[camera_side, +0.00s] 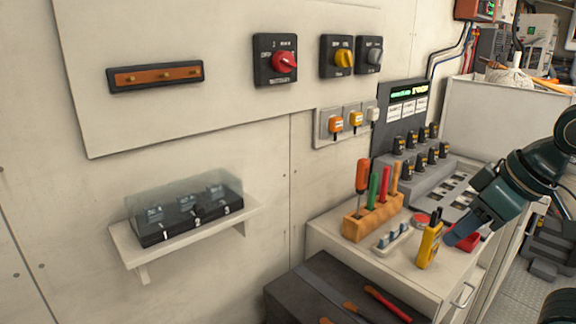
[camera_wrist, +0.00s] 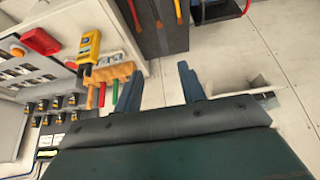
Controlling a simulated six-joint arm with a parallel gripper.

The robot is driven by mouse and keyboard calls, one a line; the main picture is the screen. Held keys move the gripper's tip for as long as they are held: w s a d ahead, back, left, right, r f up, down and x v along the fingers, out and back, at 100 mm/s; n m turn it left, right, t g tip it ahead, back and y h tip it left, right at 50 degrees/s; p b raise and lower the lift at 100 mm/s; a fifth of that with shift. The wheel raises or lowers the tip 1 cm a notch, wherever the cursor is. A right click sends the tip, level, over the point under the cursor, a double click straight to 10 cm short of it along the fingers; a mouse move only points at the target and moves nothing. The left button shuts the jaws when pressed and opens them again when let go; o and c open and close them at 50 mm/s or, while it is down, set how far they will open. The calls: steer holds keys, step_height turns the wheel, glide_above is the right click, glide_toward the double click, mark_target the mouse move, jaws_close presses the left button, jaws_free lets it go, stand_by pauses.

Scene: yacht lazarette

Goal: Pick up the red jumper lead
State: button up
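A slim red piece, which looks like the red jumper lead (camera_side: 388,303), lies on top of the dark box at the lower middle of the side view. In the wrist view, a thin red strip (camera_wrist: 134,14) at the top lies on a dark surface and may be the same lead. My gripper (camera_side: 458,236) is above the right part of the white cabinet top, apart from the lead. In the wrist view its two blue-grey fingers (camera_wrist: 158,72) are spread with nothing held between them.
A yellow meter (camera_side: 429,246) stands close to my gripper, beside a red object (camera_side: 466,239). An orange block (camera_side: 372,217) holds upright coloured-handled tools. The dark box (camera_side: 320,285) sits in front of the cabinet. A shelf (camera_side: 145,256) carries a clear-covered case.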

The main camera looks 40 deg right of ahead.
steer(key=shift+w, duration=0.1)
steer(key=m+g, duration=0.1)
steer(key=g, duration=0.5)
glide_above(376, 293)
step_height(376, 293, down, 18)
steer(key=shift+w, duration=0.15)
steer(key=shift+f, duration=0.1)
steer(key=shift+f, duration=4.25)
